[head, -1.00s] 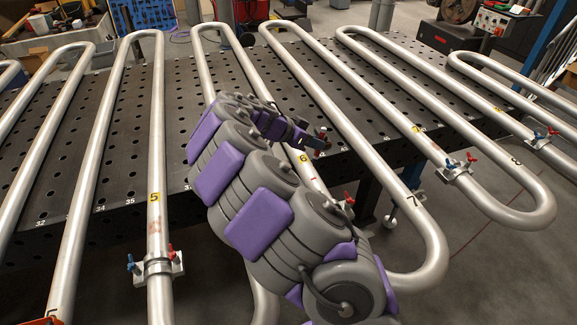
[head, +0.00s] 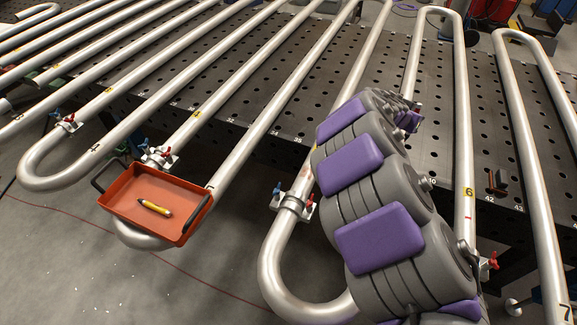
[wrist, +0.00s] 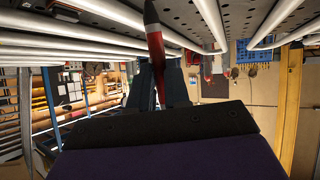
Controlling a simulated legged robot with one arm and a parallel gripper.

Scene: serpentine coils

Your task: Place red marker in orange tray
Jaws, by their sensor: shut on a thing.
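The red marker (wrist: 154,35) is between the fingers of my gripper (wrist: 158,75) in the wrist view. My gripper is shut on it, and the marker's dark tip points toward the top of the picture. In the head view my gripper (head: 411,119) is small and mostly hidden behind my purple and grey arm, at right of centre over the perforated table. The orange tray (head: 130,193) is at left in the head view, with dark handles, near the bends of the pipes. A yellow marker (head: 154,208) lies in it. My gripper is well apart from the tray, to its right.
Long silver pipes (head: 246,157) snake across the black perforated table (head: 285,95) and overhang its front edge. Clamps with red and blue handles (head: 292,203) hold them. A small dark and red item (head: 497,182) stands on the table at right. Grey floor shows below the tray.

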